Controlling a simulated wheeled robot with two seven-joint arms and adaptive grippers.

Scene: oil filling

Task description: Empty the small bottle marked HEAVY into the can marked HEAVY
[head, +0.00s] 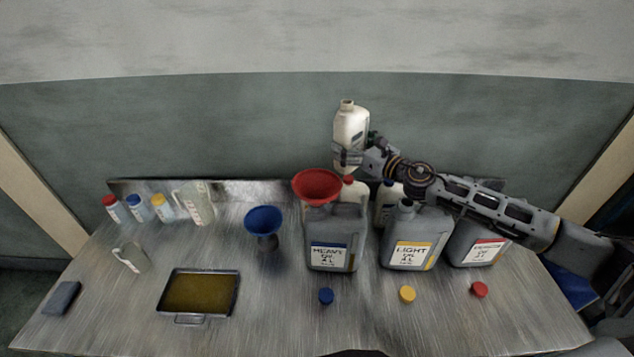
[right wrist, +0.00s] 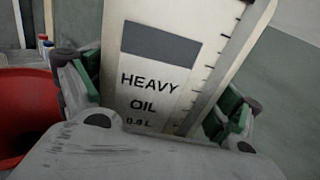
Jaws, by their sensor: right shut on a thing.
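The small white bottle (head: 350,122) is upright and uncapped, high above the back of the table. My right gripper (head: 347,156) is shut around its lower part. The right wrist view shows the bottle's label (right wrist: 150,85), reading HEAVY OIL, between the green-padded fingers (right wrist: 155,115). The grey can marked HEAVY (head: 333,242) stands on the table below and slightly left of the bottle. A red funnel (head: 317,184) shows at the can's top; it also shows in the right wrist view (right wrist: 25,110). I cannot tell whether it sits in the can's mouth. My left gripper is not in view.
Grey cans marked LIGHT (head: 413,240) and with a red label (head: 480,245) stand to the right. Two bottles stand behind the cans. A blue funnel (head: 263,224), a jug (head: 195,203) and an oil-filled tray (head: 237,296) are left. Loose caps lie in front.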

